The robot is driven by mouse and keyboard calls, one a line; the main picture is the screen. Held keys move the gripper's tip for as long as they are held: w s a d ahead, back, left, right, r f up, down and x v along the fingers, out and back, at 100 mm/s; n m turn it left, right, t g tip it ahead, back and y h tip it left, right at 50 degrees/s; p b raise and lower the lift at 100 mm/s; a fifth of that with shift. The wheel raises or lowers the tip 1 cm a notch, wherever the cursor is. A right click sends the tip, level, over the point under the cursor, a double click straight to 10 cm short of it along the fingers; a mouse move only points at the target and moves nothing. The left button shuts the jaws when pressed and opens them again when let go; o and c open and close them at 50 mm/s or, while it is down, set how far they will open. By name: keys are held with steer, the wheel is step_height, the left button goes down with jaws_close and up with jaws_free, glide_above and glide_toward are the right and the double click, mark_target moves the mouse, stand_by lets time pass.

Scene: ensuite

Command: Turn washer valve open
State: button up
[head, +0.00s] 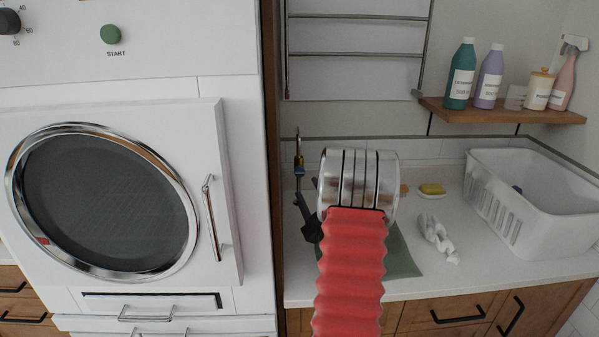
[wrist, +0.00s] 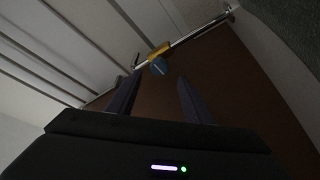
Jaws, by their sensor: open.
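The washer valve (head: 299,159) is a small brass body with a blue handle on a thin metal pipe, beside the wooden side panel right of the washer. In the wrist view the brass valve body (wrist: 158,50) sits on the slanting pipe, and its blue handle (wrist: 158,67) points toward me. My gripper (wrist: 159,79) is open, with a dark finger on each side of the line to the handle. The handle appears just beyond the fingertips, apart from them. In the head view my gripper (head: 301,203) is below the valve, partly hidden by my arm.
The white washer (head: 222,130) stands left, its round door shut. A drying rack (head: 358,54) hangs above the counter. A wooden shelf (head: 480,116) carries several bottles.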

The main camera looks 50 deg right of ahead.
mark_target(300, 174)
steer(key=x, duration=0.9)
steer(key=shift+w+d, duration=0.25)
steer(key=shift+w, duration=0.1)
steer(key=shift+r, duration=0.1)
steer(key=shift+c, duration=0.5)
steer(key=c, duration=0.9)
steer(key=shift+d, duration=0.15)
steer(key=shift+c, duration=0.4)
